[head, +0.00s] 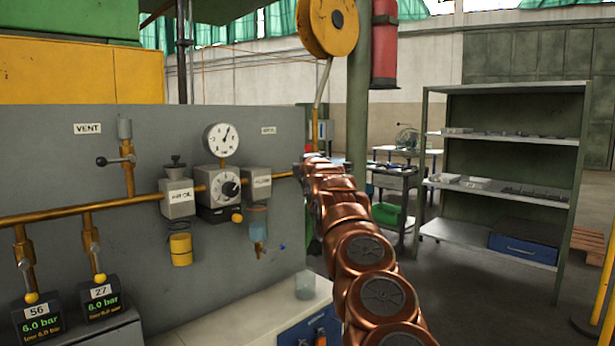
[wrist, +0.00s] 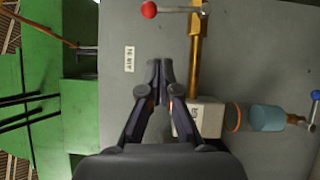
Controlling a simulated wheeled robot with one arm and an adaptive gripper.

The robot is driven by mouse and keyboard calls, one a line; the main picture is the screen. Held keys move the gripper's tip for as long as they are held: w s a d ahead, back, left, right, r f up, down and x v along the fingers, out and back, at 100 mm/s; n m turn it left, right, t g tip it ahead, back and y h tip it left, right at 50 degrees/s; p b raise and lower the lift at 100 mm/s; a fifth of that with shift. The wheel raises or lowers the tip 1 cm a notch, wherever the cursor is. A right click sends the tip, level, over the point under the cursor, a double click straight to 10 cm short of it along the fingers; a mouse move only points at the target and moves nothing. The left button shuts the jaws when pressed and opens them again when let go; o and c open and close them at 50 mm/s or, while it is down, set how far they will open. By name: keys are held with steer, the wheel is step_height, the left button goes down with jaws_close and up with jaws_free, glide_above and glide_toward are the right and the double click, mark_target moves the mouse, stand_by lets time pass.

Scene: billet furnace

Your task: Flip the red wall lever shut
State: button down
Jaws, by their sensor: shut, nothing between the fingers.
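The red wall lever (wrist: 148,9) shows at the top of the wrist view. Its red ball end is on a thin metal rod that runs right to the brass pipe (wrist: 195,62), roughly across the pipe's line. In the wrist view my gripper (wrist: 158,64) is shut and empty, its fingertips below the red ball and left of the pipe. No contact with the lever shows. In the head view my arm covers the lever and the gripper.
A grey panel (head: 60,155) carries a gauge (head: 222,139), a regulator (head: 226,189), a VENT valve (head: 126,158) and brass piping. In the wrist view a pale block (wrist: 207,118) and a blue bowl (wrist: 267,118) lie close right of the gripper. Shelving (head: 500,235) stands right.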

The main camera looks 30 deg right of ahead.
steer(key=shift+f+b+v, duration=0.1)
steer(key=shift+b+v, duration=0.6)
steer(key=shift+b, duration=0.6)
steer(key=shift+f+b+v, duration=0.15)
steer(key=shift+b+v, duration=0.5)
steer(key=shift+b, duration=0.6)
steer(key=shift+r, duration=0.1)
